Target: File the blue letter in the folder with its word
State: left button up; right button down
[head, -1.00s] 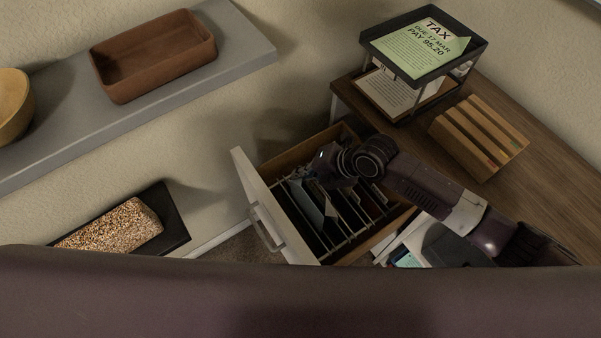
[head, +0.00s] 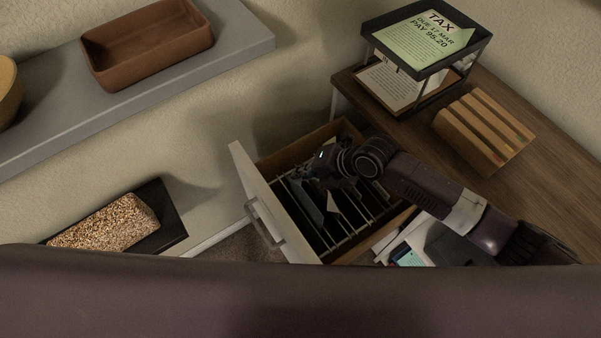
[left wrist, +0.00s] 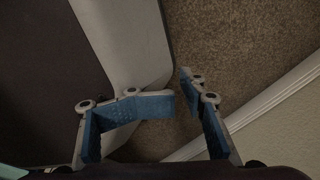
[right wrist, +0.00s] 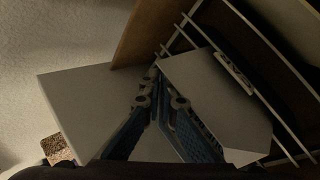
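The open drawer (head: 240,176) holds several hanging folders (head: 349,213). My right gripper (head: 325,178) is down over the folders; the arm hides part of them. In the right wrist view its fingers (right wrist: 160,90) angle together, tips close to each other. A pale grey-blue sheet (right wrist: 222,112) starts right at those tips and lies against the folder rails; a small light tab (right wrist: 235,73) shows by its edge. I cannot tell whether this sheet is the blue letter or a folder, or whether it is gripped. No folder words are readable. My left gripper (left wrist: 160,90) is open and empty above the floor.
A two-tier tray (head: 470,45) with a green TAX sheet (head: 425,45) stands on the desk, beside a slatted wooden block (head: 485,130). A brown box (head: 150,50) sits on the grey shelf (head: 245,40). A speckled loaf-like block (head: 105,224) lies in a black tray (head: 172,232).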

jog(key=c, duration=2.1)
grip_release()
jog(key=shift+d, duration=0.1)
pick_arm(q)
jog(key=shift+s+a, duration=0.15)
jog(key=shift+a, duration=0.5)
pick_arm(e)
jog(key=shift+v, duration=3.95)
